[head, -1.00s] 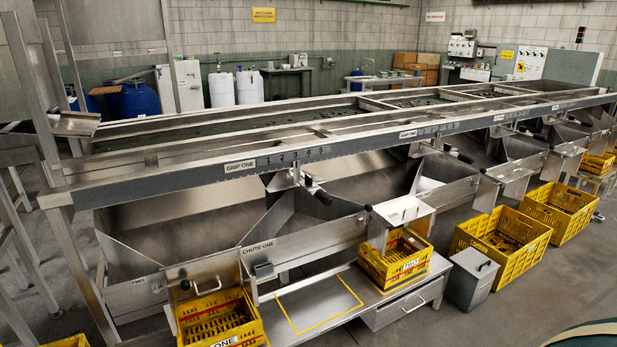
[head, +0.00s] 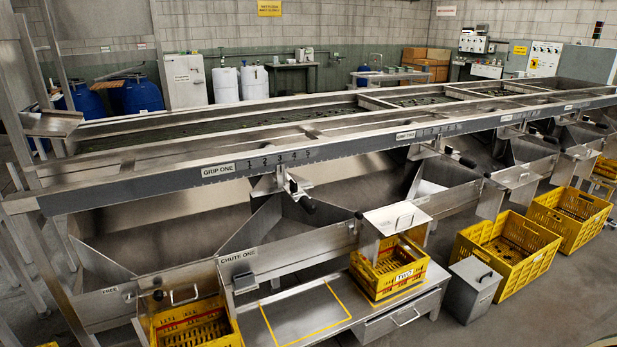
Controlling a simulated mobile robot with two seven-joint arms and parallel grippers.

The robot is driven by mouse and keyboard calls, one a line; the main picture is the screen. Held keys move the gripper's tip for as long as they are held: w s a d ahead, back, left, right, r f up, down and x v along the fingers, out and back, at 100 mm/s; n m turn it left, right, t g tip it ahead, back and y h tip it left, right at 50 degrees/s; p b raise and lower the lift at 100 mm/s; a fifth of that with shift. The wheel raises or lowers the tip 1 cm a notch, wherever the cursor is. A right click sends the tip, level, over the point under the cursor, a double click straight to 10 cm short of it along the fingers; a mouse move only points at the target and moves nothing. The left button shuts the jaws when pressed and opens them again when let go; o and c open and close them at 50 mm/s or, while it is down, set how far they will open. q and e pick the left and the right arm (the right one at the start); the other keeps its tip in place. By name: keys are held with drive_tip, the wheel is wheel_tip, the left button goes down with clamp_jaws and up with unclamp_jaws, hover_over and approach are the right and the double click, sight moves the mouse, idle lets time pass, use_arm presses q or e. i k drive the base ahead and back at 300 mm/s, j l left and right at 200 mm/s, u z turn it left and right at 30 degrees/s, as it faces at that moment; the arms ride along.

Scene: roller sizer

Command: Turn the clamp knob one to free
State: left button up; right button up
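A small dark round knob (head: 158,295) sits on the front of the steel chute at the lower left, right of a plate (head: 112,292) whose label appears to read FREE. I take it as the likely clamp knob one, but no label naming it is readable. The CHUTE ONE label (head: 238,256) is to its right, with a dark block (head: 245,282) below it. The GRIP ONE label (head: 218,169) and a number scale are on the long rail above, with a black-handled lever (head: 303,201) beneath the scale. Neither of my grippers is in view.
A yellow crate (head: 197,322) stands below the knob. Another crate (head: 388,270) sits on a steel bench (head: 265,325) with a yellow outlined rectangle. A lidded grey bin (head: 474,290) and more yellow crates stand to the right. Open floor lies at the lower right.

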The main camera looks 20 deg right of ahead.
sight(293, 184)
drive_tip(key=i+l, duration=0.1)
drive_tip(key=l, duration=0.25)
drive_tip(key=i+l+z, duration=0.1)
drive_tip(key=l, duration=0.3)
drive_tip(key=i+l, duration=0.1)
drive_tip(key=l, duration=0.25)
drive_tip(key=i+l+z, duration=0.1)
drive_tip(key=l, duration=0.25)
drive_tip(key=i+l, duration=0.15)
drive_tip(key=l, duration=0.2)
drive_tip(key=i+l+z, duration=0.1)
drive_tip(key=l, duration=0.3)
